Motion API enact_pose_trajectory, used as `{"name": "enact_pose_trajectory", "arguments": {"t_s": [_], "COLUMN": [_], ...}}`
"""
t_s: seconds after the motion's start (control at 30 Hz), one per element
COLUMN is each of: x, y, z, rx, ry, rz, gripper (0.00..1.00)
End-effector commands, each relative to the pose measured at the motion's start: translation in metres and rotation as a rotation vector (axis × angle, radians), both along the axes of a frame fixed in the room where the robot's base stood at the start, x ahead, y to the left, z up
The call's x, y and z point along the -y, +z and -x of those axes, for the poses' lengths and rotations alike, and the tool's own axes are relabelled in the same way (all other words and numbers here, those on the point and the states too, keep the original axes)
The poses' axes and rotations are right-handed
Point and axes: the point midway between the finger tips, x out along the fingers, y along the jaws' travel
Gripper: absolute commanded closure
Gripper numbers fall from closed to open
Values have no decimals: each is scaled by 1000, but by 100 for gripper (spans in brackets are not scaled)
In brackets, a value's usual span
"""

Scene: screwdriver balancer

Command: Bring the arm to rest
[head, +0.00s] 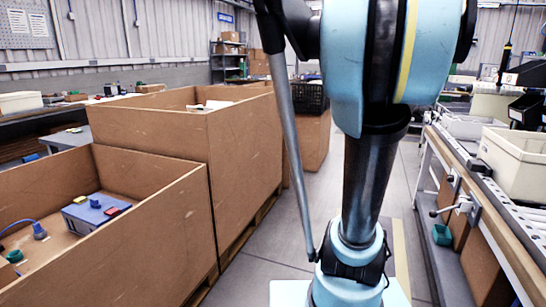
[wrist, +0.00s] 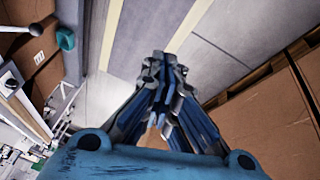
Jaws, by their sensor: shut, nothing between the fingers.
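My gripper (wrist: 163,62) shows in the wrist view, pointing toward the grey floor, its fingers together and nothing between them. It is apart from everything around it. In the head view my blue and black arm fills the upper middle, and the gripper itself cannot be made out there.
Large brown bins on pallets (head: 160,245) stand at the left; the nearest holds a blue box with buttons (head: 95,212). A workbench (head: 470,190) with a white bin (head: 515,162) runs along the right. Grey floor (wrist: 215,50) with pale stripes lies between them.

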Motion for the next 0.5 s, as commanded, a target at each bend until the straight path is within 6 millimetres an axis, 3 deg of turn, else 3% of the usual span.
{"name": "enact_pose_trajectory", "arguments": {"t_s": [0.03,0.2,0.5], "x": [-16,-60,-116], "y": [-2,-8,-26], "z": [9,39,98], "rx": [-8,-43,-112], "ry": [20,66,140], "rz": [-14,-60,-125], "gripper": [100,100,100]}}
